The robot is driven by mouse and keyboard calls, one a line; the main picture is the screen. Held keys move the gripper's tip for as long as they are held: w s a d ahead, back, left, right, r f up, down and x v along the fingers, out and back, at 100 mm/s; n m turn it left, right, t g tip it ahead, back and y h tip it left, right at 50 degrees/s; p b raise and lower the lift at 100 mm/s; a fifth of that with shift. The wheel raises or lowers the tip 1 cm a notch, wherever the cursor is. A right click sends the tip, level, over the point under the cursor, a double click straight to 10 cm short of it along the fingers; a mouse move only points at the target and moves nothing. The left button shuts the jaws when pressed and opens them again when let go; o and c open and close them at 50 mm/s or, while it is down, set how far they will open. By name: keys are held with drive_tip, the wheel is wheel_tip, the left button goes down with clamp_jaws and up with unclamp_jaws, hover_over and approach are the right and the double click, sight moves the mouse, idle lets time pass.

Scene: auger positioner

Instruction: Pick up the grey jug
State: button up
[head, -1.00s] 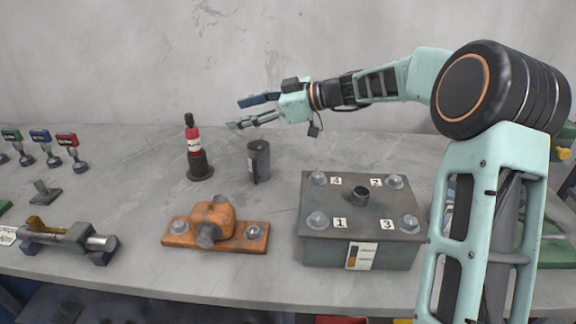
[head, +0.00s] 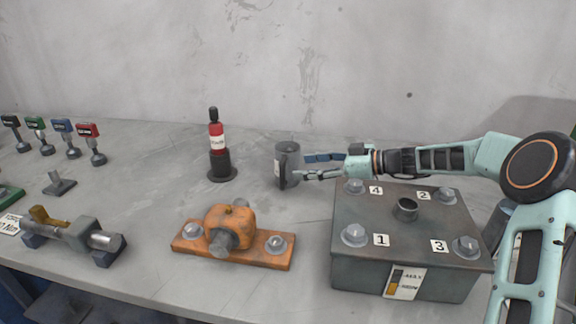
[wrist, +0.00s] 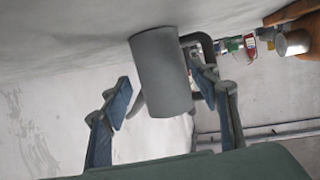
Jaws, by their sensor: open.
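The grey jug (head: 289,150) stands upright on the grey bench, with its dark handle (head: 283,170) toward the front. My gripper (head: 311,166) is just right of the jug at about its height, fingers pointing left at it, open and empty. In the wrist view the jug (wrist: 162,72) lies ahead between the two spread fingers (wrist: 168,92), its handle (wrist: 204,60) near the right finger. I cannot tell whether that finger touches the handle.
A red bottle (head: 217,140) in a dark holder stands left of the jug. An orange block on a plate (head: 232,240) lies in front. A grey box (head: 362,235) with numbered bolts stands below my arm. The bench between the bottle and the jug is clear.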

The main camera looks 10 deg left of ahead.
sight(292, 148)
drive_tip(key=x, duration=0.5)
drive_tip(key=shift+s+r, duration=0.1)
drive_tip(key=shift+r, duration=0.05)
drive_tip(key=shift+r, duration=0.1)
drive_tip(key=c, duration=1.2)
drive_tip(key=shift+o, duration=0.2)
wheel_tip(292, 148, up, 10)
drive_tip(key=shift+p, duration=0.3)
drive_tip(key=shift+r, duration=0.1)
